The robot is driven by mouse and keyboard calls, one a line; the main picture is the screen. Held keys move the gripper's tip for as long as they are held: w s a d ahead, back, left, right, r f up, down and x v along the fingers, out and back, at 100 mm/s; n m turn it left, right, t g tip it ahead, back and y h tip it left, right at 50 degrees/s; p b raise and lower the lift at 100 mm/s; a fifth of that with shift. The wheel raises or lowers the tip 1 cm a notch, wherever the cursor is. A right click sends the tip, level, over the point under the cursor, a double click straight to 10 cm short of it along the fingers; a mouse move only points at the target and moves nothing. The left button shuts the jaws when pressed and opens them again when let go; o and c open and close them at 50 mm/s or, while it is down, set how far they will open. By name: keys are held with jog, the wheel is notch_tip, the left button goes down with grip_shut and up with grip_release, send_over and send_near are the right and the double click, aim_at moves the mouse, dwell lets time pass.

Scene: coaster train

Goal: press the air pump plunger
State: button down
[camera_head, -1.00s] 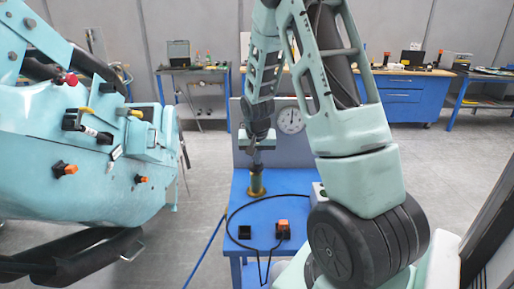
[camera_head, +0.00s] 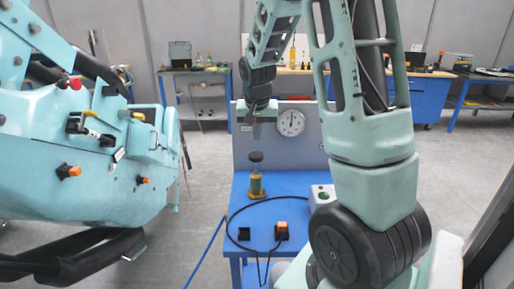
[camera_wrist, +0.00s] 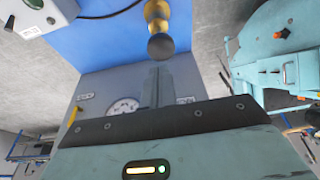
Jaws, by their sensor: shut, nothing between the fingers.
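The air pump (camera_head: 257,188) is a brass cylinder standing upright on the blue table, with a dark round plunger knob (camera_head: 256,157) raised on its top. In the wrist view the pump (camera_wrist: 157,12) is at the top centre, with its dark knob (camera_wrist: 161,47) toward me. My gripper (camera_head: 256,136) is above the knob and looks apart from it in the head view. In the wrist view my fingers (camera_wrist: 158,82) are together, empty, and point toward the knob.
The blue table (camera_head: 290,185) has a grey back panel with a round gauge (camera_head: 291,122). A teal coaster car (camera_head: 70,160) stands left.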

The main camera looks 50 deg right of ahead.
jog(key=shift+v, duration=1.15)
jog(key=shift+a, duration=0.1)
